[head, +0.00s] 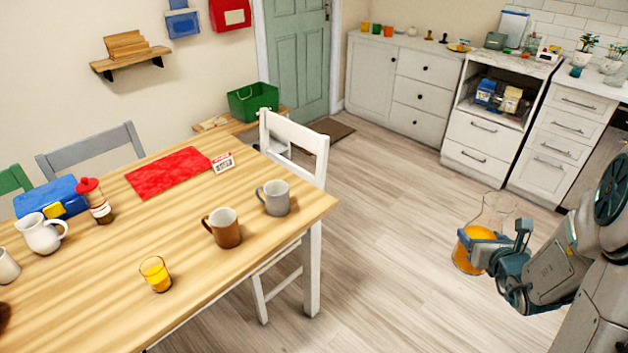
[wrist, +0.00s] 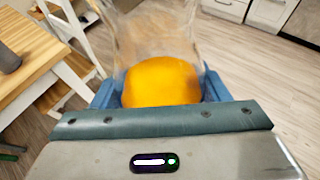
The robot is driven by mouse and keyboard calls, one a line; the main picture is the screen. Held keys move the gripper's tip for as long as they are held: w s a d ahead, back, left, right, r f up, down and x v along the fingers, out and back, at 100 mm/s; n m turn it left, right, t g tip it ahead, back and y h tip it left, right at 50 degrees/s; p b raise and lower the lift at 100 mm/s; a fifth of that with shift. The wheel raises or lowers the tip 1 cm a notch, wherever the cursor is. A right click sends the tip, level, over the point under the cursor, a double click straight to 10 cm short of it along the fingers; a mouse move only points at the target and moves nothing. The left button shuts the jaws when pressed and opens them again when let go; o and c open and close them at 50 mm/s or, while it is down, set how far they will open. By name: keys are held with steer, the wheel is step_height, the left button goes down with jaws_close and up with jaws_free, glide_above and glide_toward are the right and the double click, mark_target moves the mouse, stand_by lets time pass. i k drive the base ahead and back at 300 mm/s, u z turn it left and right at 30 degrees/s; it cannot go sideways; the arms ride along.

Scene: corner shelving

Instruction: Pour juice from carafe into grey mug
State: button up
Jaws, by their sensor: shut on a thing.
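A clear glass carafe (head: 466,258) with orange juice in its lower part is held in my gripper (head: 486,248), to the right of the table and over the floor. It looks upright in the head view. In the wrist view the carafe (wrist: 160,75) stands between the blue fingers (wrist: 160,92), and its rim is cut off at the top. The grey mug (head: 274,198) stands on the table near its right corner, well to the left of my gripper. A grey shape at the left edge of the wrist view (wrist: 8,55) looks like this mug.
A brown mug (head: 224,229) stands close to the grey mug on the wooden table (head: 110,290). A glass of yellow drink (head: 155,273) is nearer the front. A white chair (head: 298,150) is at the table's far right. Floor between table and gripper is clear.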

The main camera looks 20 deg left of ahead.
mark_target(276, 192)
steer(key=u, duration=0.35)
steer(key=i, duration=0.4)
steer(key=u, duration=0.45)
